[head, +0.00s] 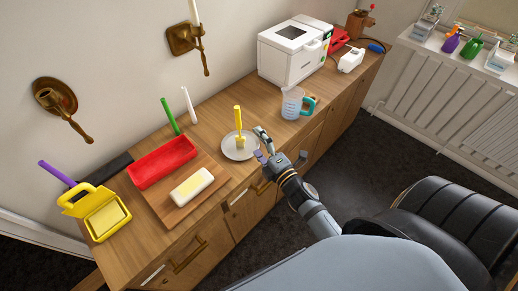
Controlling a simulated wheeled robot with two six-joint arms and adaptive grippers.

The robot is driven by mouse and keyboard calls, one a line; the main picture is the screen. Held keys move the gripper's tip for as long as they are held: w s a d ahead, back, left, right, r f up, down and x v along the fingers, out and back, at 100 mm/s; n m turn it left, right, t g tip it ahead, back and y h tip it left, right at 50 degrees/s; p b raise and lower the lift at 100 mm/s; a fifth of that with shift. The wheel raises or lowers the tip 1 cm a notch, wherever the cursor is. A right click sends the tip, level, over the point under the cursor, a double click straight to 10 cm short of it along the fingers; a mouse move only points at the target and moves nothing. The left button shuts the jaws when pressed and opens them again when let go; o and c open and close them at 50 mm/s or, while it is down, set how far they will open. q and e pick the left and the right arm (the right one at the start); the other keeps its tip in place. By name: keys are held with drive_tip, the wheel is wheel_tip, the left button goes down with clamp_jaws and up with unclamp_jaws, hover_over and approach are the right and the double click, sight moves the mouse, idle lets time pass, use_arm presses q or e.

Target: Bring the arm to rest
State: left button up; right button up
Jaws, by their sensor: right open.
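My right gripper (265,146) is open and empty at the front edge of the wooden counter (218,110). Its arm reaches in from the lower right. The fingers are just right of a white plate (230,153). A yellow-handled brush (239,125) stands upright on the plate, apart from the fingers as far as I can tell. My left gripper is not in the head view.
A measuring jug (292,102) with a teal handle stands behind the gripper. A white oven (290,62) is farther back. A red tray (163,161), a white block on a board (192,187) and a yellow box (104,220) are at the left. A black chair (440,215) stands right.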

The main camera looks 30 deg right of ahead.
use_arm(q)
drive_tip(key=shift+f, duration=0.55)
use_arm(e)
drive_tip(key=shift+s, duration=0.65)
